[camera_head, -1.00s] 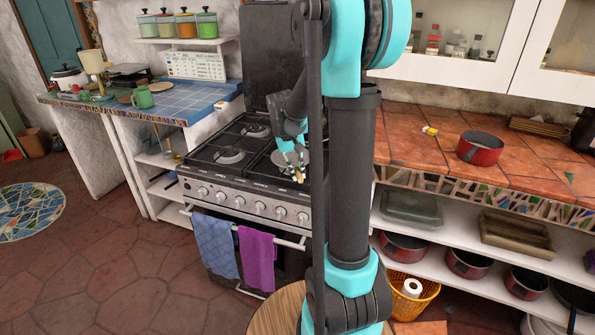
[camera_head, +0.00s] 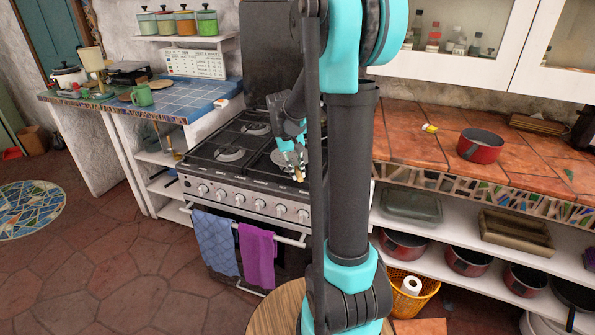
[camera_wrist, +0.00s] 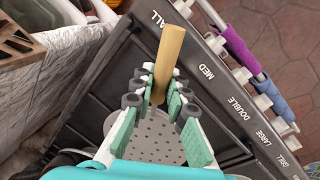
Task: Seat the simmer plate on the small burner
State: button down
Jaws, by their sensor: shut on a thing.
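The simmer plate (camera_wrist: 152,138) is a grey perforated disc with a pale wooden handle (camera_wrist: 167,62) in the wrist view. My gripper (camera_wrist: 160,88) is shut on the handle, with green pads on both sides of it. In the head view my gripper (camera_head: 295,165) is over the right part of the black stove top (camera_head: 213,165), and the handle's tip (camera_head: 299,176) points toward the front knobs. The small burner cannot be made out; the plate and my arm cover that area. I cannot tell whether the plate touches the grate.
Stove labels (camera_wrist: 207,72) run along the front edge in the wrist view. A left burner (camera_head: 230,154) is bare. Blue and purple towels (camera_head: 257,255) hang from the oven rail. A red pot (camera_head: 480,146) stands on the right tiled counter (camera_head: 415,150).

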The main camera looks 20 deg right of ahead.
jog(key=shift+d+f, duration=0.1)
jog(key=shift+f, duration=0.35)
dwell(0.3)
jog(key=c, duration=1.4)
grip_release()
jog(key=r, duration=0.4)
jog(key=a+r, duration=0.1)
jog(key=r, duration=0.3)
jog(key=a+r, duration=0.1)
jog(key=r, duration=0.2)
jog(key=shift+w+a+r, duration=0.1)
jog(key=shift+a+r, duration=0.15)
jog(key=shift+r, duration=0.15)
